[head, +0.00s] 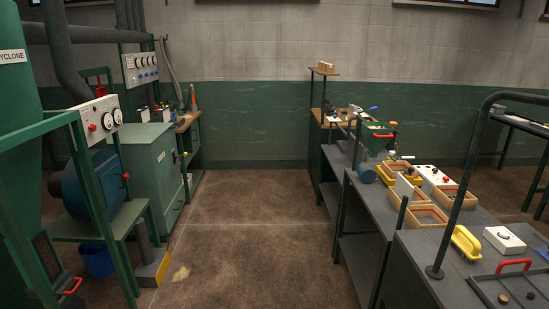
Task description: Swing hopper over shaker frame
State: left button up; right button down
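A green hopper-like body (376,142) with a red handle stands toward the far end of the right-hand benches. In front of it are several open wooden frames; one is the nearer frame (427,216), and another (457,193) lies to its right. I cannot tell which of them is the shaker frame, or whether the hopper is over any frame. Neither of my grippers shows in the head view.
A yellow brush (466,242), a white box (503,239) and a tray with a red handle (514,265) lie nearby. Green machinery (155,165) stands left. The floor aisle (250,230) between is clear.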

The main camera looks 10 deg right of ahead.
aim_at(376, 136)
jog(key=i+z, duration=0.15)
jog(key=i, duration=0.45)
jog(key=i+z, duration=0.2)
jog(key=i, duration=0.45)
jog(key=i+z, duration=0.15)
jog(key=i, duration=0.45)
jog(key=i+j+z, duration=0.2)
jog(key=i, duration=0.4)
